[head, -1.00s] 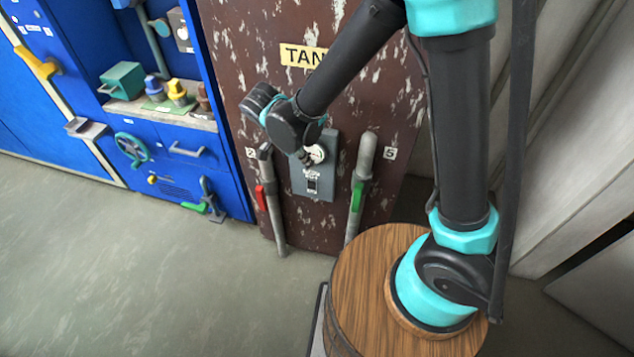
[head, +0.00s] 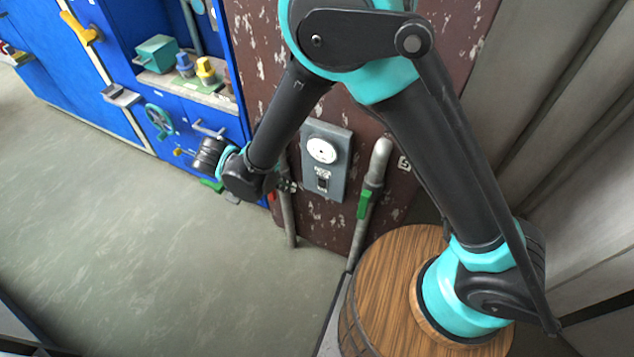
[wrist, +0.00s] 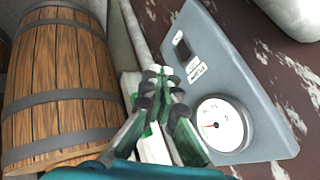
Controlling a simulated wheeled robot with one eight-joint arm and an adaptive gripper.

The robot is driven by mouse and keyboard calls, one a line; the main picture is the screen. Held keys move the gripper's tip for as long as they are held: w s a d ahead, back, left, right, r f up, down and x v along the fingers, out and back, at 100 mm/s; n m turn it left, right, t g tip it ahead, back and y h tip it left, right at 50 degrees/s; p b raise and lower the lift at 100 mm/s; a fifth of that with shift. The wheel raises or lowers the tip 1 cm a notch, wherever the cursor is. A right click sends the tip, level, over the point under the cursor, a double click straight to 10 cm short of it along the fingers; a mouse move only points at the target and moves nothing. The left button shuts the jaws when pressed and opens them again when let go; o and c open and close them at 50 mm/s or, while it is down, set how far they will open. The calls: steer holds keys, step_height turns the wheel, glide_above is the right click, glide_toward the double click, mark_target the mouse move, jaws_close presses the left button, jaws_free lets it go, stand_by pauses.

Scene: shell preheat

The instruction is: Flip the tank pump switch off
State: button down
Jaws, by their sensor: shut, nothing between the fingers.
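The tank pump switch is a small black rocker (head: 323,182) low on a grey panel (head: 338,185), under a round white gauge (head: 321,150). In the wrist view the switch (wrist: 182,45) is at top centre, beside a label reading PUMP and above the gauge (wrist: 222,123). I cannot tell which way the rocker is set. My gripper (wrist: 160,78) is shut and empty, its tips to the left of the switch in the wrist view and apart from it. In the head view my gripper (head: 288,186) is left of the panel, partly hidden by my wrist.
A pipe with a green-handled valve (head: 364,202) stands right of the panel. Another pipe (head: 287,215) stands to its left, behind my gripper. A blue cabinet (head: 180,115) is further left. A wooden barrel (wrist: 60,85) fills the wrist view's left. The floor at left is open.

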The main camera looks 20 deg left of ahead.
mark_target(322, 183)
steer(key=shift+w+d+f, duration=0.8)
steer(key=shift+w+f, duration=0.4)
steer(key=shift+w, duration=0.2)
steer(key=shift+w+d+f, duration=0.75)
steer(key=shift+w+f, duration=0.45)
steer(key=shift+w, duration=0.25)
steer(key=shift+w+d+f, duration=0.8)
steer(key=shift+w+f, duration=0.4)
steer(key=shift+w, duration=0.2)
